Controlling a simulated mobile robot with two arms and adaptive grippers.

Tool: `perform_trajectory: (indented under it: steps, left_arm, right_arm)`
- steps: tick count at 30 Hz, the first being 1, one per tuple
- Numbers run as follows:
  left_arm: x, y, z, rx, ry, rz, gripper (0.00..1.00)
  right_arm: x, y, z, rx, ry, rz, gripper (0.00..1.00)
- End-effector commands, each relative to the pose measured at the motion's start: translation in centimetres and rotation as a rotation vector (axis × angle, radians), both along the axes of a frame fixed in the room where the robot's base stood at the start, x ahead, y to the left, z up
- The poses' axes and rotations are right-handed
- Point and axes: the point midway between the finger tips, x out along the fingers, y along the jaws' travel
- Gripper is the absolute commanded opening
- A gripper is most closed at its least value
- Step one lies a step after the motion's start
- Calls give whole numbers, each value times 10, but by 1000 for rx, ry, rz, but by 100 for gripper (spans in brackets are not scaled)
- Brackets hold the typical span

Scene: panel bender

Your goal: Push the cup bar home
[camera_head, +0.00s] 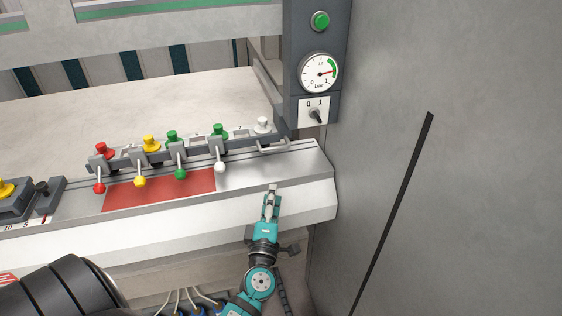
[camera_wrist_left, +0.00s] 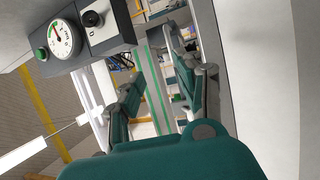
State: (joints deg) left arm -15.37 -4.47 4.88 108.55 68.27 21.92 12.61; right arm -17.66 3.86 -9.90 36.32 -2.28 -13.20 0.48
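The cup bar (camera_head: 197,147) is a dark rail along the back of the machine's front ledge. It carries red, yellow, green and white cups. A grey bracket-like handle (camera_head: 273,143) is at its right end, by the white cup (camera_head: 263,125). My left gripper (camera_head: 272,188) is over the ledge's front edge, in front of the bar's right end and apart from it. In the left wrist view its two fingers (camera_wrist_left: 158,72) stand apart with nothing between them. My right gripper is not in view.
A dark post with a pressure gauge (camera_head: 319,73), green button (camera_head: 320,20) and switch (camera_head: 315,113) rises right of the bar. Levers with coloured knobs (camera_head: 180,174) stick out over a red plate (camera_head: 150,192). A grey wall (camera_head: 460,160) closes off the right.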

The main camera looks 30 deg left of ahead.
Motion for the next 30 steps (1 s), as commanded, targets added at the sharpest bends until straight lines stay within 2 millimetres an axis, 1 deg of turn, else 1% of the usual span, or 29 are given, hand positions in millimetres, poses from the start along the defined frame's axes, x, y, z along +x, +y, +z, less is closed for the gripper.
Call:
perform_trajectory:
  steps: [8, 11, 14, 17, 18, 22, 24, 26, 27, 29, 30]
  left_arm:
    - [0, -1, 1, 14, 2, -2, 36]
    - [2, -6, 5, 113, 20, -13, 36]
    - [6, -18, 11, 338, 66, -31, 36]
    - [10, -35, 15, 656, 143, -43, 36]
    - [12, -41, 14, 791, 181, -42, 36]
    - [16, -55, 5, 1222, 322, -16, 36]
    - [18, -57, -3, 1448, 412, 13, 36]
    - [19, -56, -11, 1638, 497, 46, 36]
    - [19, -53, -16, 1763, 558, 73, 36]
    - [18, -46, -22, 1943, 659, 119, 36]
    - [17, -40, -26, 2059, 731, 154, 36]
  right_arm:
    - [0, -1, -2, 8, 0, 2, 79]
    - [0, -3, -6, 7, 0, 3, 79]
    - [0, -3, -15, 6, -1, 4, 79]
    - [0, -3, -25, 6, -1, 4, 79]
    - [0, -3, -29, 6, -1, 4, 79]
    - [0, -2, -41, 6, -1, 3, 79]
    - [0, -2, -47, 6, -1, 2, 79]
    - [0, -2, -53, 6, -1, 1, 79]
    - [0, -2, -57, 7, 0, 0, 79]
    - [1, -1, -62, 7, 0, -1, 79]
    - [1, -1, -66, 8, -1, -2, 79]
